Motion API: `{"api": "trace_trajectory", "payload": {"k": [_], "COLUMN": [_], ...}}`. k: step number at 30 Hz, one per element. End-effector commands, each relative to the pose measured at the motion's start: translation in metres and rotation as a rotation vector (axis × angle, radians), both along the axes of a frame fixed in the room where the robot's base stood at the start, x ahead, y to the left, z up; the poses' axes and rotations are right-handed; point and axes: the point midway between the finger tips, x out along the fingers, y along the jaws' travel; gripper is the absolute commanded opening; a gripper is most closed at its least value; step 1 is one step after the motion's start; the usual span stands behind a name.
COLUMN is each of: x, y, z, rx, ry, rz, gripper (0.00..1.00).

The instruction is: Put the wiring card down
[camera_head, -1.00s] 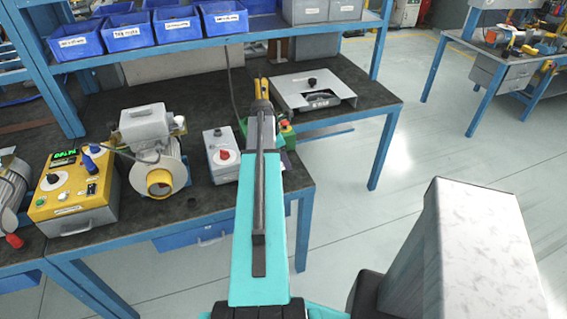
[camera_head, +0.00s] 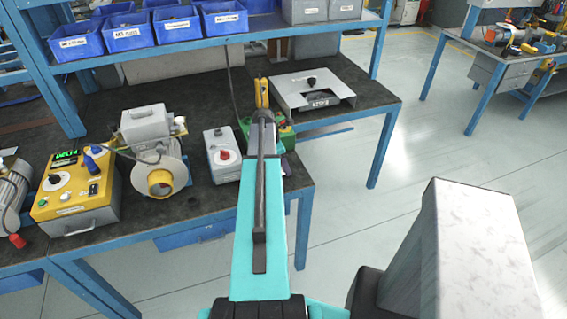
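My gripper (camera_head: 262,93) shows its yellow fingers beyond the dark end of my arm, over the workbench (camera_head: 200,108). The fingers are small and close together in this view, and I cannot tell whether they are shut or what is between them. I cannot make out a wiring card; my arm hides part of the bench below it. The blower (camera_head: 155,165), with a grey box on top, stands on the bench to the left of my gripper.
A yellow control box (camera_head: 75,205) stands at the left. A grey box with a red knob (camera_head: 222,155) and a green box (camera_head: 282,133) flank my arm. A grey metal stand (camera_head: 312,92) is at the right. Blue bins (camera_head: 130,37) line the shelf above.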

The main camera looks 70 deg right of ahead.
Motion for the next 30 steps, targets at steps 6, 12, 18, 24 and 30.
{"api": "trace_trajectory", "payload": {"k": [6, 12, 18, 24, 30], "x": [-0.0001, -0.0001, -0.0001, -0.0001, 0.0000], "y": [-0.0001, -0.0001, -0.0001, -0.0001, 0.0000], "z": [-0.0013, -0.0036, -0.0039, -0.0038, 0.0001], "rx": [0.000, 0.000, 0.000, 0.000, -0.001], "ry": [0.000, 0.000, 0.000, 0.000, -0.001], "rz": [0.000, 0.000, 0.000, 0.000, 0.000], "gripper": [0.33, 0.33, 0.73, 0.73, 0.73]}}
